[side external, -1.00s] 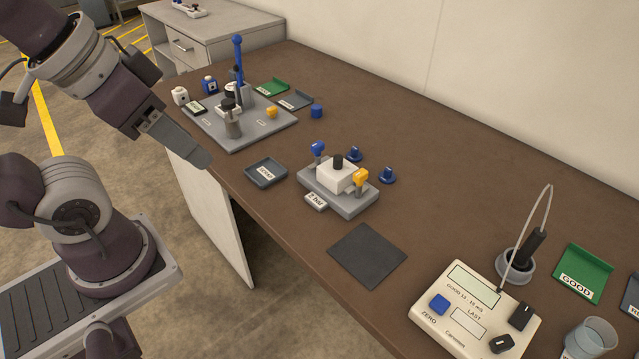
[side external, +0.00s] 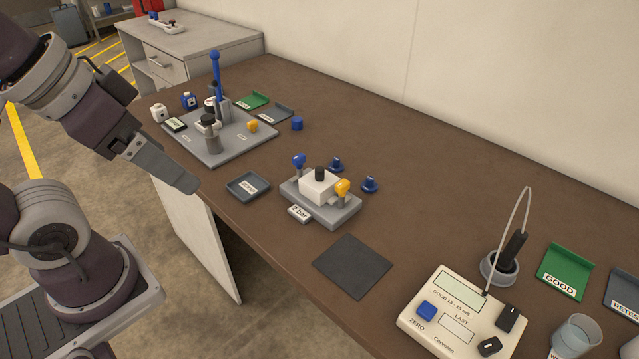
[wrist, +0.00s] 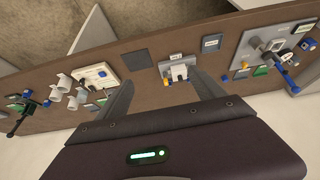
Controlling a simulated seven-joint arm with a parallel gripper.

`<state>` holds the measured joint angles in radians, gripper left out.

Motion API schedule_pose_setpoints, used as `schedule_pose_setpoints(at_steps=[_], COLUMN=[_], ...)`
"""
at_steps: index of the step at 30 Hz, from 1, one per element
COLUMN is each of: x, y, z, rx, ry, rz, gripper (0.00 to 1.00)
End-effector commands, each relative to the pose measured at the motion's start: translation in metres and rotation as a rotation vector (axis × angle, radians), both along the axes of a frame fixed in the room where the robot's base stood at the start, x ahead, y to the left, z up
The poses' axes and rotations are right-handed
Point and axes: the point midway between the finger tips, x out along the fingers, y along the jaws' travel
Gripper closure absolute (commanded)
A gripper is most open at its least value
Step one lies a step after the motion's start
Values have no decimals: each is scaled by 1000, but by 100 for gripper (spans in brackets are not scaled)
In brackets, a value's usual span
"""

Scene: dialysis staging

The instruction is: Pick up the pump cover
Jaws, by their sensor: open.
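No part is clearly recognisable as the pump cover. The likeliest is a white block (side external: 319,186) with a black knob on top, seated on a grey base (side external: 330,214) between a blue-topped post (side external: 299,162) and a yellow-topped post (side external: 342,190). The white block also shows in the wrist view (wrist: 178,74), ahead of my fingers. My gripper (side external: 193,187) hangs at the table's front edge, left of the block and apart from it. In the wrist view my gripper (wrist: 163,80) has its fingers spread, with nothing between them.
A small dark tray (side external: 248,186) lies between my gripper and the base. A grey board (side external: 222,152) with a tall blue lever stands behind. Two blue knobs (side external: 370,185) sit behind the base. A dark mat (side external: 352,266) and a cream meter (side external: 462,315) lie to the right.

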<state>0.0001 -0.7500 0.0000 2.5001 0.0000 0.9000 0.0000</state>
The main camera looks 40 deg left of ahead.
Motion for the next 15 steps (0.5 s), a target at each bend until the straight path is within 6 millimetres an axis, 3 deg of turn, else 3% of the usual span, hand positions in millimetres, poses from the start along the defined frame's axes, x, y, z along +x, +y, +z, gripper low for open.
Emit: schedule_pose_setpoints(at_steps=[5, 8, 11, 15], x=[0, 19, 77, 176], y=[0, 3, 13, 34], z=[0, -2, -13, -52], rx=[0, 6, 25, 62], ry=[0, -13, -63, -184], rz=[0, 6, 21, 25], gripper=[22, 22, 22, 22])
